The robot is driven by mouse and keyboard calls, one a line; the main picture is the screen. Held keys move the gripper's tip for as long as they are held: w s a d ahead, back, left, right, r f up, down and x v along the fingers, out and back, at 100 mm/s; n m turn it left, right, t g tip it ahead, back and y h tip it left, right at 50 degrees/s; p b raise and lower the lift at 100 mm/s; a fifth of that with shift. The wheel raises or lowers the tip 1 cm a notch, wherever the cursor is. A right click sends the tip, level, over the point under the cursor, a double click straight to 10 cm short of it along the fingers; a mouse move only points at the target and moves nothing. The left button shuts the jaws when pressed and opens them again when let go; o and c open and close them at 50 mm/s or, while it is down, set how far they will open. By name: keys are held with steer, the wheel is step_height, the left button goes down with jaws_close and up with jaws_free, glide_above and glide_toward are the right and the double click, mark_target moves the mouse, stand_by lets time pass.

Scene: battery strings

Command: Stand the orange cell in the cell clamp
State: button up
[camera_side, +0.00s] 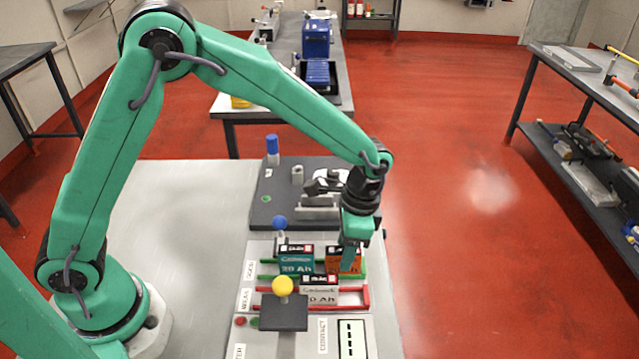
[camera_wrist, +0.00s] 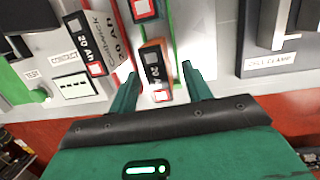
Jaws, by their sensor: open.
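The orange cell (camera_side: 333,259) stands in the green-railed row of the rack, at its right end in the side view, partly hidden by my gripper. In the wrist view the orange cell (camera_wrist: 153,52) has a black top marked 20 Ah and lies between the two fingers. My gripper (camera_wrist: 160,72) is open, with one finger on each side of the cell; whether they touch it is not clear. In the side view my gripper (camera_side: 350,255) is low over the cell. The cell clamp (camera_side: 318,202) is on the dark plate behind the rack; it also shows partly in the wrist view (camera_wrist: 282,18).
A teal cell (camera_side: 296,264) stands left of the orange one. A white cell (camera_side: 320,295) stands in the red-railed row. A yellow ball knob (camera_side: 283,286) and a blue ball knob (camera_side: 280,223) rise beside the rack.

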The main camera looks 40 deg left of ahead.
steer(key=shift+w+d+r, duration=0.1)
steer(key=shift+w+r, duration=0.1)
steer(key=shift+r, duration=1.1)
steer(key=shift+w+d+r, duration=0.1)
steer(key=shift+w+r, duration=0.1)
steer(key=shift+r, duration=1.05)
steer(key=shift+w+d+r, duration=0.1)
steer(key=shift+w+r, duration=0.1)
steer(key=shift+r, duration=1.1)
steer(key=shift+s+a+r, duration=0.1)
steer(key=shift+a+r, duration=0.3)
steer(key=shift+r, duration=0.05)
steer(key=s+a+r+n+t+h, duration=0.1)
steer(key=s+a+r+n+t, duration=0.45)
steer(key=s+a+r, duration=0.7)
steer(key=s+a+f+n+t, duration=0.1)
steer(key=s+a+n+t, duration=0.1)
steer(key=s+a, duration=0.3)
steer(key=shift+s+a+f+n, duration=0.15)
steer(key=shift+a+n, duration=0.1)
steer(key=shift+n, duration=0.5)
